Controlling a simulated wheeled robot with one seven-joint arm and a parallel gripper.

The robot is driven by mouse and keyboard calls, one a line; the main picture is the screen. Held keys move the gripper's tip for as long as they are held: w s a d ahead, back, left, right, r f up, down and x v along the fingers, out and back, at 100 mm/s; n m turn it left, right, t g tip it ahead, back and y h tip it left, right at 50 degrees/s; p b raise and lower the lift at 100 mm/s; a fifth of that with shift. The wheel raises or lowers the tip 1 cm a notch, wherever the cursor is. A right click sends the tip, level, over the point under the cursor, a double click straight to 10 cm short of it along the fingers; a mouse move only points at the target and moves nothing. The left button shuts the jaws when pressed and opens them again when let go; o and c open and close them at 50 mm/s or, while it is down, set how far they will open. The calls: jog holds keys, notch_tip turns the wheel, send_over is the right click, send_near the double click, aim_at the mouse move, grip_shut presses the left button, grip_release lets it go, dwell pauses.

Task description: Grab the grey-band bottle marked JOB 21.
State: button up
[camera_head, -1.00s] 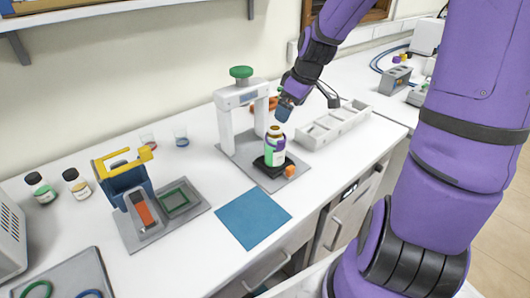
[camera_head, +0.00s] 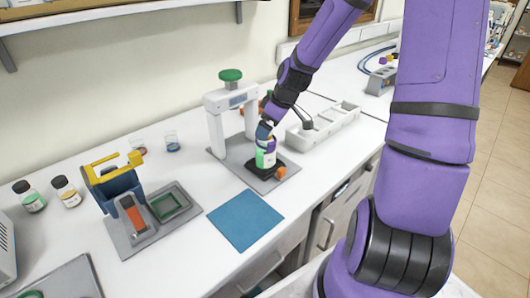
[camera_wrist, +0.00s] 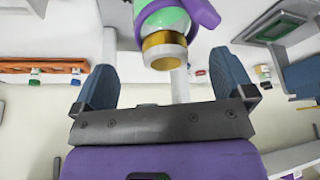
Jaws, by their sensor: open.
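A bottle (camera_head: 265,159) with a green and white body stands on a black pad under the white press frame in the head view. In the wrist view the bottle (camera_wrist: 165,22) shows a green body, a gold neck, a pale cap and a purple curved piece around it. My gripper (camera_head: 264,133) is at its top; in the wrist view its blue fingers (camera_wrist: 165,85) are apart, with the cap end between or just beyond their tips. No grey band or JOB 21 mark is readable. Two dark-capped bottles, one green-banded (camera_head: 30,197) and one yellow-banded (camera_head: 67,191), stand at the far left.
The white press frame (camera_head: 215,137) with a green knob stands close behind my gripper. A small orange block (camera_head: 280,172) lies beside the pad. A white compartment tray (camera_head: 325,130) is to the right. A blue mat (camera_head: 245,219) lies clear in front; a blue-yellow rack (camera_head: 115,187) stands left.

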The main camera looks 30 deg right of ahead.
jog(key=x, duration=0.4)
jog(key=shift+s+a, duration=0.2)
jog(key=shift+a, duration=0.05)
jog(key=shift+w+a+f, duration=0.1)
jog(key=shift+w+f, duration=0.1)
jog(key=shift+f, duration=0.3)
jog(key=c, duration=1.9)
